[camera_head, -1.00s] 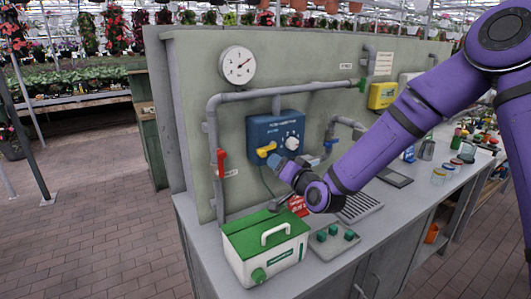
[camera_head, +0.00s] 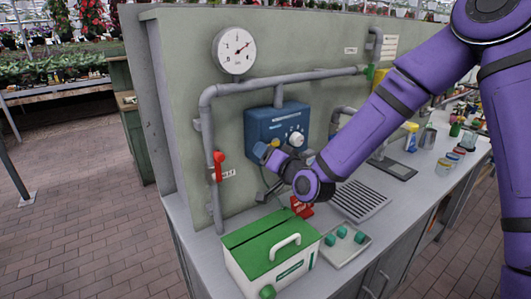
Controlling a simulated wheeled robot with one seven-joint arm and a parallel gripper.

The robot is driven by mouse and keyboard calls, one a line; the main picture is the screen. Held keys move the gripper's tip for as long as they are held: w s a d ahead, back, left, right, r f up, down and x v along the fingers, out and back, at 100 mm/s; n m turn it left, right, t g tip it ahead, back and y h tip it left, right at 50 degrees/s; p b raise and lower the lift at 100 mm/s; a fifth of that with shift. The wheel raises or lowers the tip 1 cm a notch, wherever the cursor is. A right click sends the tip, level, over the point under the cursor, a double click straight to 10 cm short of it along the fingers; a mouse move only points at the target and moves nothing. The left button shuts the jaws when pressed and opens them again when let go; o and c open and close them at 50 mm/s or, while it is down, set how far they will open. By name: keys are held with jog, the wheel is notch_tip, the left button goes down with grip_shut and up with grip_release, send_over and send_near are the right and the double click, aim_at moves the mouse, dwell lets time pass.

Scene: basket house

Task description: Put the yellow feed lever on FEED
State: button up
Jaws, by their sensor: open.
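The blue control box (camera_head: 262,118) is mounted on the green-grey panel and has a white round dial (camera_head: 296,139) on its right side. The yellow feed lever at the box's lower left is hidden behind my gripper, so its position and the FEED mark cannot be read. My gripper (camera_head: 261,151) is open, right in front of the lower left of the box. I cannot tell whether it touches the lever.
A red-handled valve (camera_head: 219,165) on the grey pipe (camera_head: 207,130) is left of my gripper. A green-lidded white box (camera_head: 270,250) and a plate with green knobs (camera_head: 345,245) stand below on the bench. A pressure gauge (camera_head: 234,50) hangs above.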

grip_shut()
jog(key=shift+f, duration=0.1)
jog(key=shift+w+d+f+n, duration=0.2)
jog(key=shift+f+n, duration=0.35)
jog(key=shift+n, duration=0.8)
jog(key=shift+w+d+f+n, duration=0.1)
jog(key=shift+d+f+n, duration=0.15)
jog(key=shift+f+n, duration=0.7)
jog(key=shift+w+d+f+n, duration=0.1)
jog(key=shift+d+f+n, duration=0.1)
jog(key=shift+n, duration=1.5)
jog(key=shift+d, duration=0.1)
grip_release()
